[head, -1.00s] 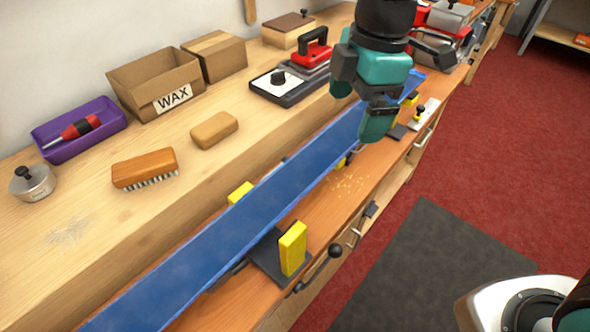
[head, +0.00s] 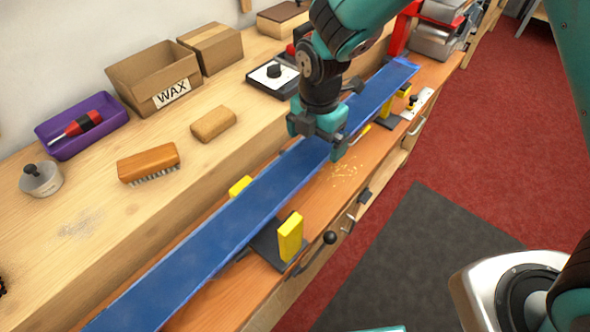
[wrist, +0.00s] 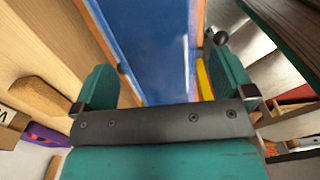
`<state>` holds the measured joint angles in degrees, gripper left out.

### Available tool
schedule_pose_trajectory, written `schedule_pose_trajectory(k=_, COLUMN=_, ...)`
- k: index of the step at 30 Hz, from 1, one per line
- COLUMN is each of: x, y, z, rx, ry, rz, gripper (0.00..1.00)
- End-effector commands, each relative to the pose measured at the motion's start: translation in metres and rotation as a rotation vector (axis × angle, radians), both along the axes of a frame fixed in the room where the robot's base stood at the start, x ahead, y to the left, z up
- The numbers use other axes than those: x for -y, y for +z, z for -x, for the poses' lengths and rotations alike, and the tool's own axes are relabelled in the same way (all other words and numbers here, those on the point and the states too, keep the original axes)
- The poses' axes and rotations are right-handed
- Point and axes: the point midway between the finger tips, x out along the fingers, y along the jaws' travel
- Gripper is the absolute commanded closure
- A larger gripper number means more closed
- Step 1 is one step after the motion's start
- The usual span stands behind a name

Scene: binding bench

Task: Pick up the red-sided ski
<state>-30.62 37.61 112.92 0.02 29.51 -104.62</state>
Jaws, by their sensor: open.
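One long ski (head: 228,214) lies on the bench, its broad blue face up, running from the lower left to the far right. The edge I can see looks blue; I see no red side on it. It rests over yellow-padded vise supports (head: 290,238). My gripper (head: 322,140) is open above the ski, a finger towards each edge. In the wrist view the ski (wrist: 152,40) runs between the two fingers of my gripper (wrist: 164,88). I cannot tell how high the fingertips are above the ski. The gripper hides part of the ski's middle.
On the raised back shelf stand a wax box (head: 155,80), a brush (head: 148,163), a tan block (head: 213,122), a purple tray (head: 75,140) and a small tin (head: 40,179). A red-and-grey machine (head: 436,30) stands at the far end. Red floor (head: 470,150) lies right.

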Motion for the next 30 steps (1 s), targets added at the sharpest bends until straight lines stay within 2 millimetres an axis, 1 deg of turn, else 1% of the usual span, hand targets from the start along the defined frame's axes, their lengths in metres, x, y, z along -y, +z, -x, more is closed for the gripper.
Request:
schedule_pose_trajectory(k=5, x=-0.001, y=-0.011, z=0.0, rx=-0.002, ry=0.0, rz=0.001, gripper=0.0)
schedule_pose_trajectory(k=12, x=-0.005, y=-0.044, z=0.0, rx=-0.003, ry=0.0, rz=0.001, gripper=0.0)
schedule_pose_trajectory(k=15, x=-0.005, y=-0.054, z=0.0, rx=-0.001, ry=0.0, rz=0.001, gripper=0.0)
schedule_pose_trajectory(k=18, x=-0.005, y=-0.057, z=-0.001, rx=0.0, ry=0.0, rz=0.0, gripper=0.0)
schedule_pose_trajectory(k=23, x=-0.005, y=-0.058, z=-0.001, rx=0.001, ry=0.0, rz=-0.001, gripper=0.0)
schedule_pose_trajectory(k=24, x=-0.005, y=-0.058, z=-0.001, rx=0.001, ry=0.0, rz=-0.001, gripper=0.09)
schedule_pose_trajectory(k=26, x=-0.005, y=-0.057, z=-0.001, rx=0.001, ry=0.0, rz=-0.001, gripper=0.23)
schedule_pose_trajectory(k=27, x=-0.005, y=-0.057, z=-0.001, rx=0.001, ry=0.0, rz=-0.001, gripper=0.32)
schedule_pose_trajectory(k=30, x=-0.005, y=-0.057, z=-0.001, rx=0.001, ry=0.0, rz=-0.001, gripper=0.53)
